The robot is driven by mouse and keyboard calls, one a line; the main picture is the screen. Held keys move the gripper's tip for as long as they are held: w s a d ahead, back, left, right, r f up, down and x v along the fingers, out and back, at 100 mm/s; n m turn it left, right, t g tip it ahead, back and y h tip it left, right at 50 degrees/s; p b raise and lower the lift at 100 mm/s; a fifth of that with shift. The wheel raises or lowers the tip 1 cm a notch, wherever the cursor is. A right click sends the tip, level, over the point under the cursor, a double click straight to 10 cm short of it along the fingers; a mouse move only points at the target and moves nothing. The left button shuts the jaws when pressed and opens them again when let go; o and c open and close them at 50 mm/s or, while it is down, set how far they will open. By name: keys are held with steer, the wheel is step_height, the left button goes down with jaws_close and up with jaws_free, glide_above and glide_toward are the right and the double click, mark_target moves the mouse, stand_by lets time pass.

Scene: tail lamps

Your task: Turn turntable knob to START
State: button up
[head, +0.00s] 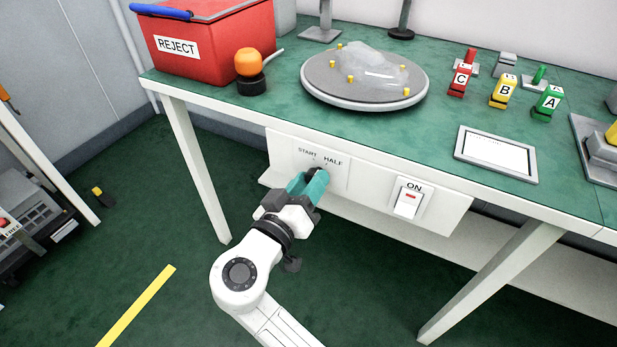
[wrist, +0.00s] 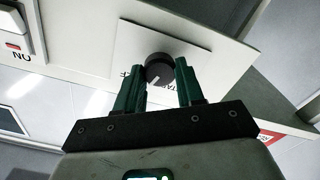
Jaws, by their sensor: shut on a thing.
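The turntable knob (wrist: 160,68) is a dark round knob with a white pointer mark, on a white panel (head: 283,150) on the front of the bench. My gripper (head: 316,180) reaches it from the front, its green fingers around the knob. In the wrist view my gripper (wrist: 160,80) has one finger on each side of the knob and is shut on it. The panel's START and HALF labels show above the knob in the head view. The mark seems to point between these labels. The turntable (head: 362,88) carries a lump under clear wrap and several yellow pegs.
A white switch (head: 408,201) marked ON sits on the panel to the right. On the bench stand a red REJECT bin (head: 205,45), an orange lamp (head: 249,65), lettered blocks (head: 503,91) and a tablet (head: 496,153). The floor in front is mostly clear.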

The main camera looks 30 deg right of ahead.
steer(key=shift+n+p, duration=4.05)
steer(key=shift+n, duration=0.85)
steer(key=shift+a+f, duration=0.1)
steer(key=o, duration=1)
steer(key=shift+o, duration=0.2)
steer(key=v, duration=1)
steer(key=shift+s+a+p, duration=0.15)
steer(key=shift+a+p, duration=0.15)
steer(key=shift+p, duration=0.15)
